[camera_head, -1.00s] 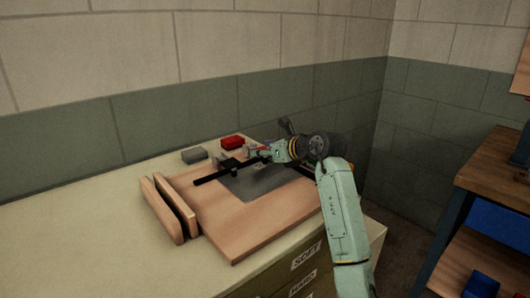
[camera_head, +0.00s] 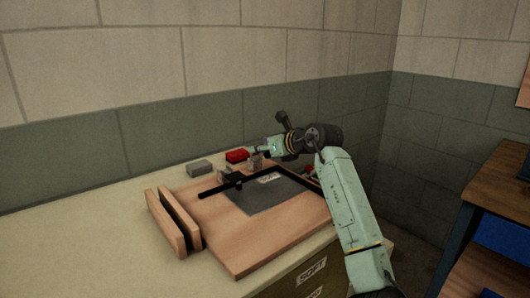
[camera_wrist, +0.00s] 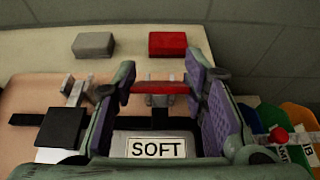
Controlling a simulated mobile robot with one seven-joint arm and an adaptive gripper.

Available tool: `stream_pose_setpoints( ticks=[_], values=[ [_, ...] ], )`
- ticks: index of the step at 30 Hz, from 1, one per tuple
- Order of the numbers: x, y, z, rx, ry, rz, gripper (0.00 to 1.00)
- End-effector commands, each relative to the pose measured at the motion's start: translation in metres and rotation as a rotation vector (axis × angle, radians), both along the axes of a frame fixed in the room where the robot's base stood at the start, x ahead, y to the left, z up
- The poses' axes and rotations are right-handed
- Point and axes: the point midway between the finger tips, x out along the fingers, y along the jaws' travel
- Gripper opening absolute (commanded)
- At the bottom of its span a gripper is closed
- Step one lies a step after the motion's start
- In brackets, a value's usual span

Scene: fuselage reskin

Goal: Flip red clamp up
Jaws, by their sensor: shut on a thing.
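The red clamp's handle (camera_wrist: 160,88) lies crosswise between the two fingers of my gripper (camera_wrist: 164,86) in the wrist view. The fingers press on its two ends. The clamp's grey metal base (camera_wrist: 158,101) shows just below the bar. In the head view, my gripper (camera_head: 258,150) is at the back edge of the wooden board (camera_head: 240,238), beside the black frame (camera_head: 212,191). The handle is hard to make out there. A second red-tipped clamp (camera_head: 309,170) stands at the frame's right side.
A red block (camera_head: 237,156) and a grey block (camera_head: 199,167) lie behind the board. A second metal clamp (camera_wrist: 73,92) stands left of my gripper. A SOFT label (camera_wrist: 158,148) lies within the frame. Wooden rails (camera_head: 166,222) stand at the board's left.

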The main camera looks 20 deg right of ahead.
Motion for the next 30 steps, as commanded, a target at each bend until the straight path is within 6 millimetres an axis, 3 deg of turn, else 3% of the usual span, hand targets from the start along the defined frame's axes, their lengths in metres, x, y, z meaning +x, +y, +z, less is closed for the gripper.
stream_pose_setpoints(
  ticks=[1, 21, 22, 30],
  values=[
    [0.0022, 0.0012, 0.0082, 0.001, -0.017, -0.001, 0.0],
    [0.0067, 0.0038, 0.0104, 0.001, -0.017, 0.0, 0.0],
    [0.0067, 0.0038, 0.0104, 0.001, -0.017, 0.0, 0.4],
    [0.0062, 0.0026, 0.0065, 0.001, -0.01, -0.001, 0.58]
  ],
)
